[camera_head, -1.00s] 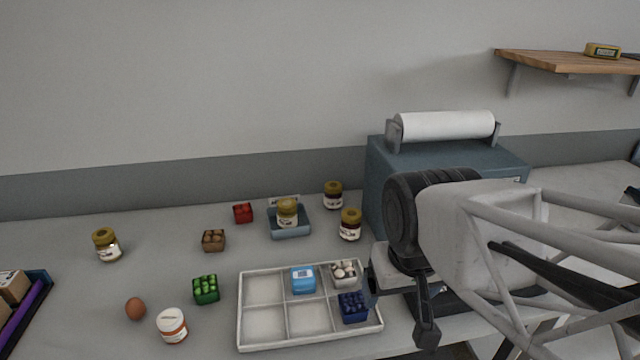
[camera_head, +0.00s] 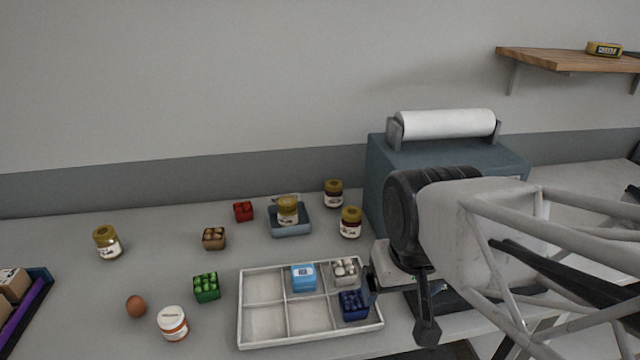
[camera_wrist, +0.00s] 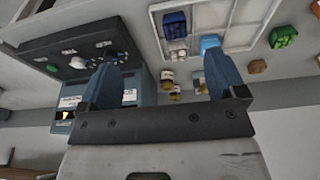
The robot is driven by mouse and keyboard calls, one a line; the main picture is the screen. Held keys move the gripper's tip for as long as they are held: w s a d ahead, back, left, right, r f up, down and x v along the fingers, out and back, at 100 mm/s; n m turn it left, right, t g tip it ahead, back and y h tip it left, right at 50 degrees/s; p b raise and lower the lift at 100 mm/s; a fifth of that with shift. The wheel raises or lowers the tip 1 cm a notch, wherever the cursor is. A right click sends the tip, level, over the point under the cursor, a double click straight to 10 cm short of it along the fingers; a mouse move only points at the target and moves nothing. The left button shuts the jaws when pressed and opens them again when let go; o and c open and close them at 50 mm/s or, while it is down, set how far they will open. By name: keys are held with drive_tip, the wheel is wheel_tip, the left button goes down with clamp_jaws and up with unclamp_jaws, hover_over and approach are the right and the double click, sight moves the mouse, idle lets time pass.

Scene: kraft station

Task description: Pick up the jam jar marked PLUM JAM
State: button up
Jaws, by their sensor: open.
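Several jars stand on the counter; their labels are too small to read, so I cannot tell which is marked PLUM JAM. Gold-lidded jars stand at the far left (camera_head: 107,243), in a small blue-grey bin (camera_head: 290,230) as the binned jar (camera_head: 287,212), behind it to the right (camera_head: 333,195), and as the nearer dark jar (camera_head: 350,223). A white-lidded jar (camera_head: 172,324) stands at the front left. My gripper (camera_wrist: 165,70) is open and empty, its fingers wide apart. It is right of the divided tray in the head view, apart from all jars.
A white divided tray (camera_head: 263,322) holds a blue box, a carton of white items and a dark blue carton. Green (camera_head: 206,288), brown (camera_head: 214,238) and red (camera_head: 243,211) cartons and an egg (camera_head: 136,306) lie left. A blue-grey machine (camera_head: 385,165) stands behind my arm.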

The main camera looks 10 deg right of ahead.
drive_tip(key=w+d+n+g+h, duration=0.2)
drive_tip(key=w+n+h, duration=0.3)
drive_tip(key=w, duration=1)
drive_tip(key=n+t+h, duration=0.5)
drive_tip(key=n+h, duration=0.2)
drive_tip(key=n, duration=1.1)
approach(332, 184)
drive_tip(key=shift+s+a+r, duration=0.15)
drive_tip(key=shift+s+a, duration=0.05)
drive_tip(key=shift+a, duration=0.3)
drive_tip(key=shift+x, duration=3.4)
